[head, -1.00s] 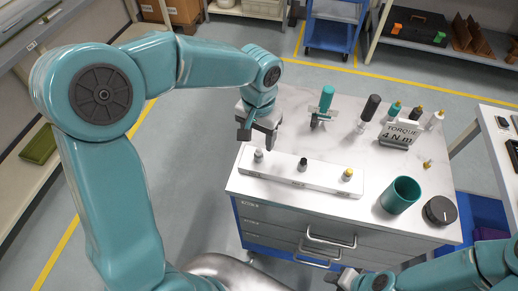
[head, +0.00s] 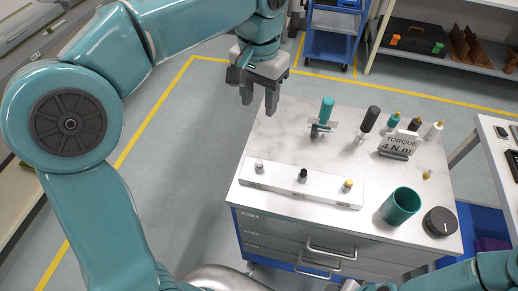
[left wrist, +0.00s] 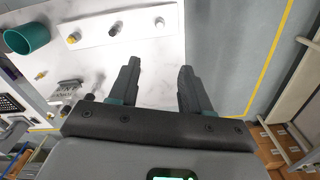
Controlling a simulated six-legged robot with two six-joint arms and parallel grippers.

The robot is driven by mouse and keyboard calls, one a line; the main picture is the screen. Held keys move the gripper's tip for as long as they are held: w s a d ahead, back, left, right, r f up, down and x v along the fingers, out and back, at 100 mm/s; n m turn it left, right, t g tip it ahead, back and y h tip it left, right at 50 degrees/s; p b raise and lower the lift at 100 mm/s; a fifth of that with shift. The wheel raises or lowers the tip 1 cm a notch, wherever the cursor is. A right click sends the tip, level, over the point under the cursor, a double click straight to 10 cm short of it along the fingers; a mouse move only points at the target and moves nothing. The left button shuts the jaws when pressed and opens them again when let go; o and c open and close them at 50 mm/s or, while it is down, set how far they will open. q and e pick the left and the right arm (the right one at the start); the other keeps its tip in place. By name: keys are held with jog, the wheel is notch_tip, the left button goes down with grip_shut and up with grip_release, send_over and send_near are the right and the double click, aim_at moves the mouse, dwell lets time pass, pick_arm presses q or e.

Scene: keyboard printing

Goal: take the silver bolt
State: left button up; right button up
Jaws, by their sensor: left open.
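The silver bolt (head: 260,166) stands upright at the left end of a white strip (head: 325,190) on the cart top. A black bolt (head: 303,175) is in the strip's middle and a gold bolt (head: 348,185) at its right end. My left gripper (head: 259,108) is open and empty, beyond the silver bolt and apart from it. In the left wrist view, the silver bolt (left wrist: 160,22) is ahead of my open fingers (left wrist: 159,66). Only a sliver of my right gripper shows at the bottom edge of the head view; its fingers are hidden.
A green cup (head: 401,206) and a black dial (head: 439,222) stand right of the strip. A teal-handled tool (head: 325,110), a dark-handled tool (head: 369,120), several bottles and a torque sign (head: 398,144) are behind it. The cart's back left is clear.

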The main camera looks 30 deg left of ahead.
pick_arm(q)
jog(key=m, duration=2)
send_over(258, 161)
notch_tip(258, 161, down, 5)
notch_tip(258, 161, down, 16)
jog(key=shift+r+p, duration=0.1)
jog(key=shift+p, duration=0.4)
grip_shut()
jog(key=shift+r, duration=0.1)
jog(key=shift+r+p, duration=1.3)
jog(key=shift+r, duration=0.15)
